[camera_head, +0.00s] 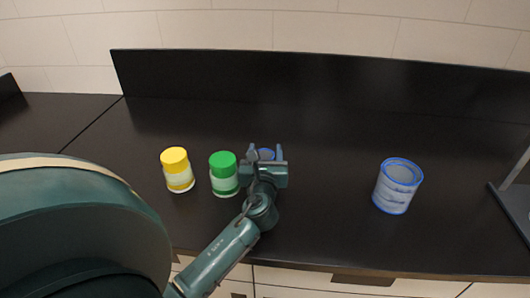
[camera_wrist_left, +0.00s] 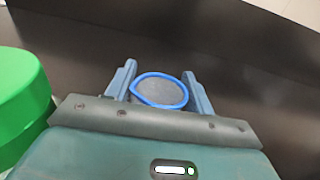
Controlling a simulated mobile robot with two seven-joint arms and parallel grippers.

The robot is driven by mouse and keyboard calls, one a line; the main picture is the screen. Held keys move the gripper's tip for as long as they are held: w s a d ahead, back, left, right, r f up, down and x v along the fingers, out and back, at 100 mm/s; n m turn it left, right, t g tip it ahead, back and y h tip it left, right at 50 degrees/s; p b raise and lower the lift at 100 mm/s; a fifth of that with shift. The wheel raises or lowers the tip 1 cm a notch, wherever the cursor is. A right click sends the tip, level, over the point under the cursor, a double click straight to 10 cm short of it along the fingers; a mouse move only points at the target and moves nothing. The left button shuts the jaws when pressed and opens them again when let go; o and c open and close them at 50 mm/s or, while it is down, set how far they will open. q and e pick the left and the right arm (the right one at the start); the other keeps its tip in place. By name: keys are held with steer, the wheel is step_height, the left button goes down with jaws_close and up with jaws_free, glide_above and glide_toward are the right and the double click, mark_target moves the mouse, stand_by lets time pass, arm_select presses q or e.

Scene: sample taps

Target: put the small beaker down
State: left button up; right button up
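The small beaker, with a blue rim, shows between the fingers of my left gripper (camera_head: 265,152). In the head view only part of the beaker (camera_head: 266,154) shows behind the gripper. In the left wrist view the small beaker (camera_wrist_left: 160,91) fills the gap, its rim meeting both fingers of the left gripper (camera_wrist_left: 160,85). The gripper looks shut on it. The beaker looks upright; its lower part is hidden, so I cannot tell whether it touches the black bench top (camera_head: 320,215). My right gripper is not in view.
A green-capped jar (camera_head: 224,174) stands close left of my left gripper, with a yellow-capped jar (camera_head: 177,170) beyond it. A larger blue-rimmed beaker (camera_head: 397,187) stands to the right. A grey stand (camera_head: 515,205) is at the right edge. The bench between gripper and larger beaker is clear.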

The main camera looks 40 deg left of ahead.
arm_select(q)
steer(key=shift+o, duration=0.8)
